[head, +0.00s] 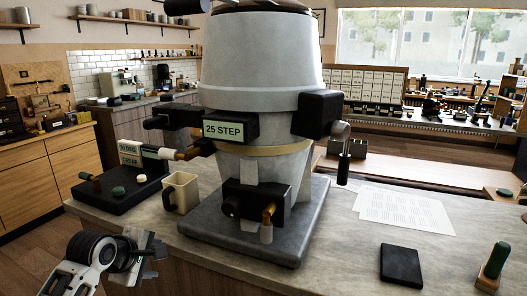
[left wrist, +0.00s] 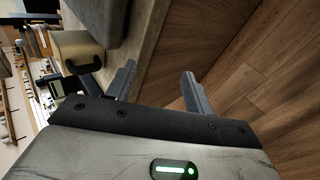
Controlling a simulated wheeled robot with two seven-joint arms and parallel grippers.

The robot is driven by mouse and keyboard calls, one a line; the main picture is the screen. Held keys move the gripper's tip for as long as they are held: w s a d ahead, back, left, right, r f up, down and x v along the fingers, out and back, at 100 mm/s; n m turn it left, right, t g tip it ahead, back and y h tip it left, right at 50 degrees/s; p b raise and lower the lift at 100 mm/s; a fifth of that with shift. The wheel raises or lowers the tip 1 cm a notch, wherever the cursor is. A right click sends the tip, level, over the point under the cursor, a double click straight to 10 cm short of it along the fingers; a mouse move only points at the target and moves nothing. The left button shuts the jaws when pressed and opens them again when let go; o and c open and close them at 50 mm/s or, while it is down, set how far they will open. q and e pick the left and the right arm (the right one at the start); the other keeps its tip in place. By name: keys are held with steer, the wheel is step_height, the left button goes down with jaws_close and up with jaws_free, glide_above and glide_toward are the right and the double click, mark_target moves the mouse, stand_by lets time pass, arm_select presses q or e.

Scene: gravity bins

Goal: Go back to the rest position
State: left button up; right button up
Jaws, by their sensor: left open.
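My left gripper (head: 155,252) is low at the left of the head view, beside the front left edge of the grey counter. In the left wrist view its two fingers (left wrist: 158,75) are apart, with nothing between them. Wood floor shows beyond the fingers. My right gripper is in neither view.
A large grey machine labelled "25 STEP" (head: 262,80) stands on the counter (head: 330,262). A beige mug (head: 181,192) is left of its base, near a black tray (head: 112,200) with small knobs. A black pad (head: 401,265), papers (head: 405,211) and a green-handled stamp (head: 494,262) lie to the right. The floor (left wrist: 270,65) is clear.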

arm_select(q)
steer(key=s+d+f+m, duration=0.4)
steer(key=s+f+m, duration=0.3)
steer(key=f, duration=0.4)
steer(key=s+d+f+m, duration=0.2)
steer(key=s+m, duration=0.1)
steer(key=s, duration=0.4)
steer(key=s+d+f+m, duration=0.2)
steer(key=s+f+m, duration=0.1)
steer(key=s, duration=0.4)
steer(key=s+d+f+m+t, duration=0.1)
steer(key=s+d+f+m, duration=0.1)
steer(key=s+m, duration=0.3)
steer(key=s+f, duration=0.1)
steer(key=s, duration=0.1)
steer(key=shift+s+h, duration=0.3)
steer(key=shift+s, duration=0.05)
steer(key=shift+a, duration=0.1)
